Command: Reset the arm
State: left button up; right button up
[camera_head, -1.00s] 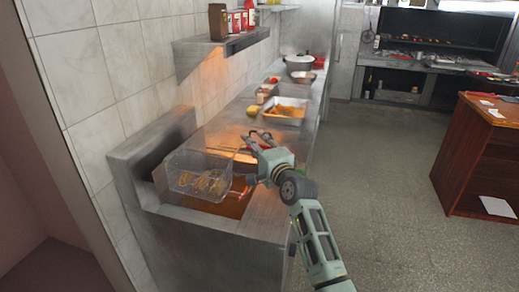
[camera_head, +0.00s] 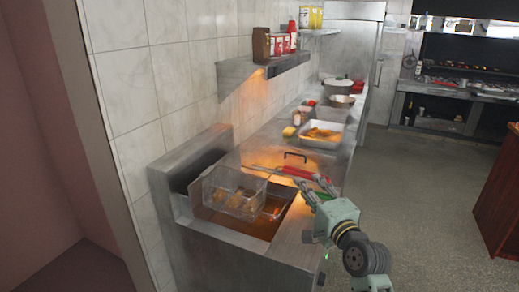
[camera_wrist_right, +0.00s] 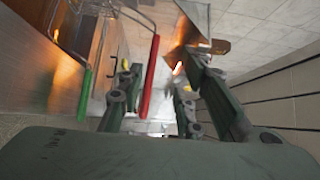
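My right gripper (camera_head: 312,184) is beside the fryer, coming in from the lower right in the head view. Its two fingers are spread apart, as the right wrist view (camera_wrist_right: 155,78) also shows. A wire fry basket (camera_head: 222,203) with browned food in it sits at the fryer (camera_head: 262,226) of brown oil. A red handle (camera_head: 297,172) and a green handle (camera_head: 308,196) lie close to the fingers. In the wrist view the red handle (camera_wrist_right: 148,76) appears between the fingers, and the green handle (camera_wrist_right: 85,95) is left of them. I see no grip on either. My left gripper is not in view.
A steel counter (camera_head: 325,165) runs back along the tiled wall, with a metal tray (camera_head: 322,134) and pots farther along. A shelf (camera_head: 265,68) with boxes hangs above. The floor (camera_head: 420,190) to the right is open, up to a wooden counter (camera_head: 500,205).

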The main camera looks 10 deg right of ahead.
jog(key=s+a+f+n+g, duration=0.2)
jog(key=s+f+n+g, duration=0.25)
jog(key=s+f, duration=0.45)
jog(key=s+a+f+n+g, duration=0.3)
jog(key=s+f+n, duration=0.3)
jog(key=s+f, duration=0.3)
jog(key=s+f+n+g+h, duration=0.1)
jog(key=s+f+n+g, duration=0.15)
jog(key=s, duration=0.45)
jog(key=s+d+f+n+g+h, duration=0.1)
jog(key=s+f+n+g, duration=0.15)
jog(key=s, duration=0.45)
jog(key=s+f+n+g+h, duration=0.1)
jog(key=s+f+n+g, duration=0.2)
jog(key=s, duration=0.4)
notch_tip(320, 180, down, 27)
jog(key=s+b, duration=0.1)
jog(key=s, duration=0.1)
jog(key=s+d+f+g, duration=0.1)
jog(key=s+d+f, duration=0.2)
jog(key=s+f, duration=1.4)
jog(key=shift+d+f+b, duration=0.15)
jog(key=shift+f+b, duration=0.25)
jog(key=shift+f, duration=0.15)
